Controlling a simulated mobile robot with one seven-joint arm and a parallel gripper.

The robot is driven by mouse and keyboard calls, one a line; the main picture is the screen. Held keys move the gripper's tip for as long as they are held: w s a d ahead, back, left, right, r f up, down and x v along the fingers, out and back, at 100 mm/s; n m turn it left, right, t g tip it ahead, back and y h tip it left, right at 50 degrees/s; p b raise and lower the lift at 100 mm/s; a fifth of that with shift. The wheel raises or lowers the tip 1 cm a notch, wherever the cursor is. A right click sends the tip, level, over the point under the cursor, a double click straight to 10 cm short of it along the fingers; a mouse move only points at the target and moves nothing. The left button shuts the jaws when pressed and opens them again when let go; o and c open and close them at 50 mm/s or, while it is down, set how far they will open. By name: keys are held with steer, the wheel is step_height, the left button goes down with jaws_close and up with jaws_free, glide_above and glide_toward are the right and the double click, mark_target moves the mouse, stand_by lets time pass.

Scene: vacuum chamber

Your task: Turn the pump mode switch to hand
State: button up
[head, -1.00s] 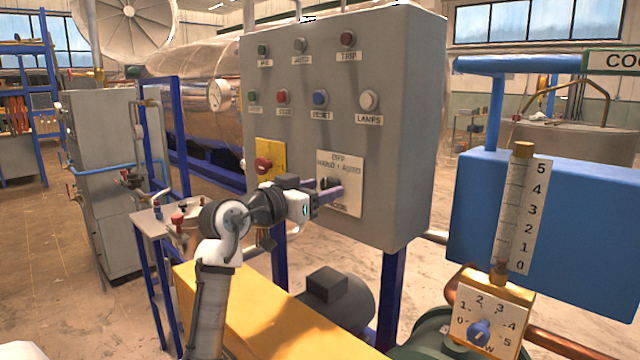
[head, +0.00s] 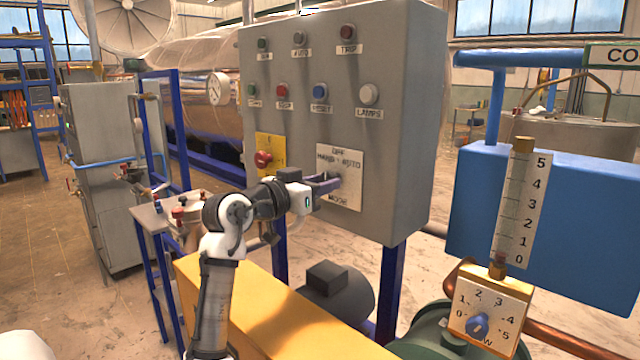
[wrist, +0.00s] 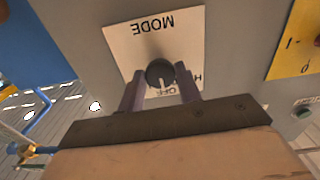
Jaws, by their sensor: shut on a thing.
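The pump mode switch is a round dark knob (wrist: 160,73) on a white label plate (head: 348,200) lettered OFF, HAND, AUTO and MODE, on the front of a grey control cabinet. In the wrist view the plate is upside down, and the knob's pale pointer line faces the OFF lettering. My gripper (wrist: 160,76) has one purple finger on each side of the knob and is shut on it. In the head view my gripper (head: 333,181) reaches the plate from the left and the knob is largely hidden behind the fingers.
A yellow plate with a red knob (head: 263,159) is just left of the mode plate. Buttons and lamps fill the cabinet (head: 410,130) above. A yellow block (head: 255,305) and a dark motor (head: 335,295) lie below. A blue tank (head: 570,220) stands at right.

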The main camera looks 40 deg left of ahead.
steer(key=shift+r+n+p, duration=0.1)
steer(key=shift+n+p, duration=1.9)
steer(key=shift+n, duration=2.2)
steer(key=o, duration=1)
steer(key=s+a+b, duration=0.1)
steer(key=s+b, duration=0.3)
steer(key=s, duration=0.9)
steer(key=shift+s+b, duration=0.3)
steer(key=shift+s, duration=0.1)
